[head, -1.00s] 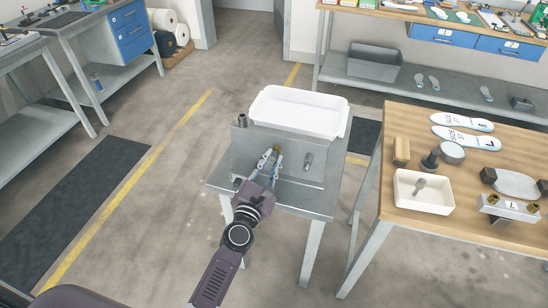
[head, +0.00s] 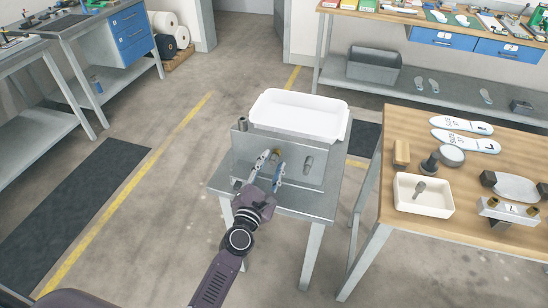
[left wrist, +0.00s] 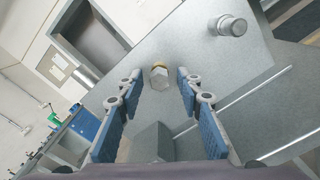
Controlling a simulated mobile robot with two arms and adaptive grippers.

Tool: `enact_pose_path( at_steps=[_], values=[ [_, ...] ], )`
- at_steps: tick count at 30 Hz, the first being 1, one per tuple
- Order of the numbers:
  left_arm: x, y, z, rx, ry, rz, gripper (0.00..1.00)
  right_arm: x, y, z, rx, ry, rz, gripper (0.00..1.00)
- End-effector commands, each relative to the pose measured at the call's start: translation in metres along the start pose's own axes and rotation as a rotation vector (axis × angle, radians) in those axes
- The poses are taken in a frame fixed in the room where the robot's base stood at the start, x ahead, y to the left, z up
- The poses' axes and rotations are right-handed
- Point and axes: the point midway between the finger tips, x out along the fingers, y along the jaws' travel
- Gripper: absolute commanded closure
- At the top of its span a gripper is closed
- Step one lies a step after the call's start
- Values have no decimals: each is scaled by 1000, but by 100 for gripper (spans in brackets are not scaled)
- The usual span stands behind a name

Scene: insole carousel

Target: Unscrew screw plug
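The screw plug (left wrist: 159,78) is a hex-headed plug with a brass-coloured ring in the front face of a grey metal block (left wrist: 205,75). It also shows in the head view (head: 275,155), on the upright face of the block (head: 239,158). My left gripper (head: 269,155) is open in front of the plug, one finger to each side of it. In the left wrist view the fingers (left wrist: 158,82) stand apart from the plug and hold nothing. My right gripper is not in view.
A grey cylindrical fitting (head: 308,164) sticks out of the block right of the plug. A white tray (head: 300,131) rests on top. The block is on a small metal table (head: 311,203). A wooden table (head: 408,149) with insoles and a small white bin (head: 423,208) stands to the right.

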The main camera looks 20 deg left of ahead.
Motion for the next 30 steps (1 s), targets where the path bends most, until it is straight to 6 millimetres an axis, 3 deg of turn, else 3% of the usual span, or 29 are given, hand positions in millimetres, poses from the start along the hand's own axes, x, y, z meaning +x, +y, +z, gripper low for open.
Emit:
enact_pose_path(
  at_steps=[4, 10, 18, 25, 30],
  values=[
    [0, 2, 3, 289, -1, -1, 67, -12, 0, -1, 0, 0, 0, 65],
    [0, 2, 2, 462, 0, 0, 67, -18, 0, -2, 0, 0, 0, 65],
    [0, 2, 3, 863, 0, 0, 67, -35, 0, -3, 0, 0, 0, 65],
    [0, 2, 3, 1022, 0, -1, 67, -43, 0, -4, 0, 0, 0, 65],
    [0, 2, 4, 1291, 1, -2, 67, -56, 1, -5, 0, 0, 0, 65]
  ],
)
